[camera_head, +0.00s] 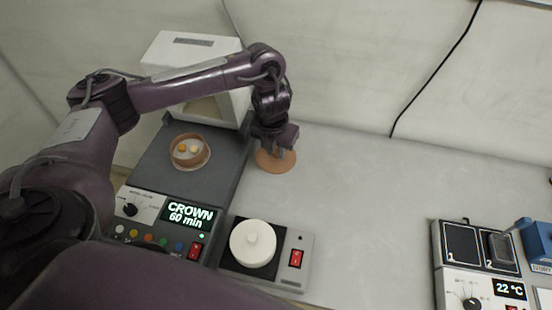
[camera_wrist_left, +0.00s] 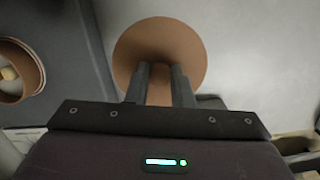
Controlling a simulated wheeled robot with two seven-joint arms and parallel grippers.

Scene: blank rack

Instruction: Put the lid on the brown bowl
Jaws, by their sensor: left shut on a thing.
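The brown bowl (camera_head: 176,148) stands on the dark top of the machine at the left, open at the top, with yellow and white pieces inside. It also shows at the left edge of the left wrist view (camera_wrist_left: 36,72). The brown round lid (camera_head: 268,164) is right of the bowl, over the light table. My left gripper (camera_head: 279,150) is shut on the lid, its two fingers at the lid's middle in the left wrist view (camera_wrist_left: 160,75). Whether the lid touches the table I cannot tell. My right gripper is not in view.
A white box (camera_head: 190,50) stands behind the bowl. The machine's front panel (camera_head: 140,205) reads "CROWN 60 min". A white round lidded pot (camera_head: 253,243) sits on a switch unit in front. Another instrument (camera_head: 470,285) is at the right. The middle of the table is clear.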

